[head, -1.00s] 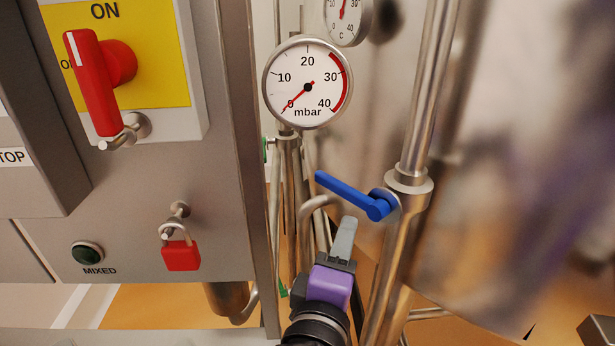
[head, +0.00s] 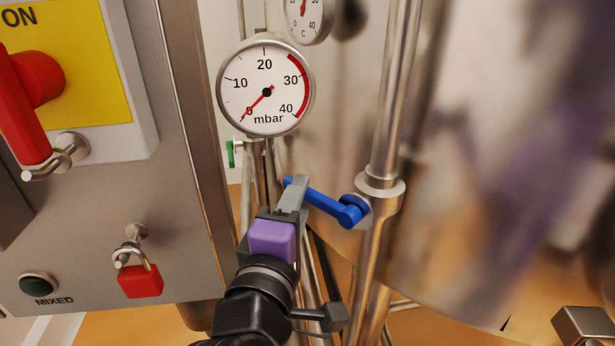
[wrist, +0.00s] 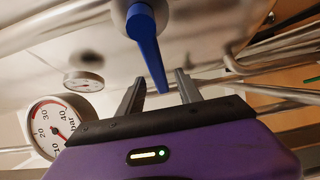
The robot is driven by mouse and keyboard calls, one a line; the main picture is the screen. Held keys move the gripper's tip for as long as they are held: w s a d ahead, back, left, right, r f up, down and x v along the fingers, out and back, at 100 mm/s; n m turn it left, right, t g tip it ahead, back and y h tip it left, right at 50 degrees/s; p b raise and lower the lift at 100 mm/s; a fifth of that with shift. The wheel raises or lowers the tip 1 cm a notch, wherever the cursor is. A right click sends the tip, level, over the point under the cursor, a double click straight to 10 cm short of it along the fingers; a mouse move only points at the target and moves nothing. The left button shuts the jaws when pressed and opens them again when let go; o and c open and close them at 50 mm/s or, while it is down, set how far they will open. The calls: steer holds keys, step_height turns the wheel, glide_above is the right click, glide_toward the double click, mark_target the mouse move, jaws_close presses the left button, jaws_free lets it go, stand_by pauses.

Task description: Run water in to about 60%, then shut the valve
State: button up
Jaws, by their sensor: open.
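The valve's blue lever handle (head: 325,205) sits on a vertical steel pipe, slanting up to the left from its pivot. My gripper (head: 297,184) is at the lever's free end in the head view, reaching up from below. In the wrist view, the blue lever (wrist: 148,50) hangs down with its tip between the two grey fingers of my open gripper (wrist: 160,78). Gaps show on both sides of the lever, so the fingers are not closed on it. No water or fill level can be seen.
A pressure gauge (head: 265,87) above my gripper reads about 0 mbar. The steel pipe (head: 385,150) stands right of the lever, before a large shiny vessel (head: 500,150). At left is a control panel (head: 175,230) with a red switch (head: 25,110) and red padlock (head: 140,281).

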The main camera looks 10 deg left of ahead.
steer(key=w+p, duration=0.1)
steer(key=w, duration=0.5)
steer(key=shift+d, duration=0.35)
jaws_close()
stand_by(1.1)
